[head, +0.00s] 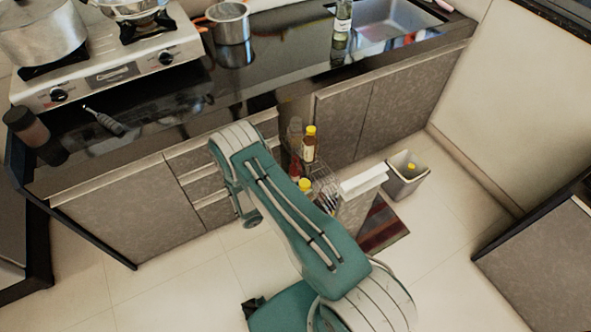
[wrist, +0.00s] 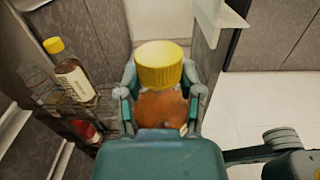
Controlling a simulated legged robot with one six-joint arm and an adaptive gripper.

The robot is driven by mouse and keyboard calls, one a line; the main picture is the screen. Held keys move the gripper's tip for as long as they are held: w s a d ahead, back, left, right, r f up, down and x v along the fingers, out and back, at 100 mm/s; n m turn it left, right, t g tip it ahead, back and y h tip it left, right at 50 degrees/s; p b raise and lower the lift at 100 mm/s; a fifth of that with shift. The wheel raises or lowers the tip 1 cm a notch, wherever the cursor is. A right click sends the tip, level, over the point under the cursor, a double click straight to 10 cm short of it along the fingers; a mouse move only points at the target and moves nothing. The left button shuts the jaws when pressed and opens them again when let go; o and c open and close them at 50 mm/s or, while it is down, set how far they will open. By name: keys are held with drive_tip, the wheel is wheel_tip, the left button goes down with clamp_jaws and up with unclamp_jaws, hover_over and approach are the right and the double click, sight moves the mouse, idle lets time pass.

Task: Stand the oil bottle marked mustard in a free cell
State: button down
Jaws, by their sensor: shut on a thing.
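My gripper (wrist: 160,84) is shut on a bottle with a ribbed yellow cap (wrist: 159,64) and orange-brown contents. Its label is hidden, so I cannot read whether it is marked mustard. In the head view my arm covers most of this area, and a yellow cap (head: 305,184) shows beside the arm, likely the held bottle's. The wire pull-out rack (wrist: 103,103) is to the left of the held bottle in the wrist view; it also shows in the head view (head: 323,179). Another yellow-capped bottle with a pale label (wrist: 72,80) stands in it. Its cells are partly hidden.
A red item (wrist: 86,130) sits low in the rack. The rack's pale front panel (head: 362,181) stands close to the right of the held bottle. A bin (head: 402,187) with something yellow inside stands on the floor. The counter (head: 270,70) is above; open floor lies right.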

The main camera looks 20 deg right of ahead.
drive_tip(key=shift+s+d+f, duration=0.15)
drive_tip(key=shift+s, duration=0.05)
drive_tip(key=shift+w+d, duration=0.65)
drive_tip(key=shift+d, duration=7.7)
drive_tip(key=shift+f, duration=2.65)
drive_tip(key=shift+c, duration=0.8)
unclamp_jaws()
